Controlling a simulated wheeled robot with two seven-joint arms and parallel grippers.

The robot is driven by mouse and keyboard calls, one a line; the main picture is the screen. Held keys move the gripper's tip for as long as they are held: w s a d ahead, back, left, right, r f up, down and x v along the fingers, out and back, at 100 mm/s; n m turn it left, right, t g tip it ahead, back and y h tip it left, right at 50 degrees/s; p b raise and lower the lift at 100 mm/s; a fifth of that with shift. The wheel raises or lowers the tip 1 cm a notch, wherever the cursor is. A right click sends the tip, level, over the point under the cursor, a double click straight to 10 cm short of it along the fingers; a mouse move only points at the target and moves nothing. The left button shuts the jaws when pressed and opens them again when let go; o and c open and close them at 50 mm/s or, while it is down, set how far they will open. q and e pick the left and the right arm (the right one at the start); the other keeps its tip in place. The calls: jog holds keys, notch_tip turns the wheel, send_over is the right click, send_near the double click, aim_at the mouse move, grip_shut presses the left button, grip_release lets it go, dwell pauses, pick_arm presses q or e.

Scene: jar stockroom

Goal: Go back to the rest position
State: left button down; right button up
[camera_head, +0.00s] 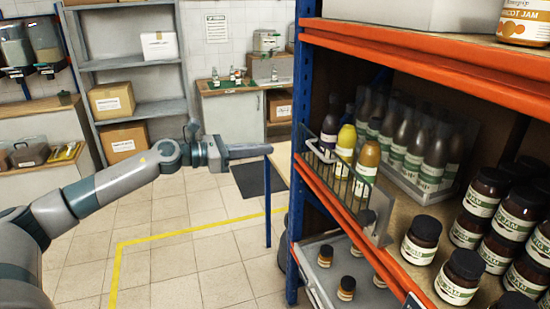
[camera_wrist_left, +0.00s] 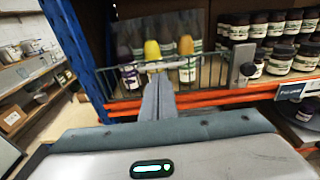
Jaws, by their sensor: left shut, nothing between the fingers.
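My left arm reaches in from the left in the head view, and its gripper (camera_head: 248,150) points right toward the shelf's blue post. The gripper is shut and empty. In the left wrist view the closed fingers (camera_wrist_left: 158,97) point at a wire basket (camera_wrist_left: 212,76) on the shelf. The basket (camera_head: 341,175) holds several bottles, among them a yellow one (camera_head: 346,143) and an amber one (camera_head: 368,160). The fingers look apart from the basket in the head view. My right gripper shows in neither view.
The orange-edged shelf (camera_head: 420,58) with its blue post (camera_head: 300,120) stands close on the right. Dark jam jars (camera_head: 421,240) crowd its middle board. A lower tray (camera_head: 318,283) holds small jars. Tiled floor (camera_head: 190,265) with yellow tape is open below my arm.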

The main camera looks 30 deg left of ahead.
pick_arm(q)
jog(key=shift+s+a+r, duration=0.1)
jog(key=shift+s+a, duration=0.2)
jog(key=shift+s, duration=0.05)
dwell(0.4)
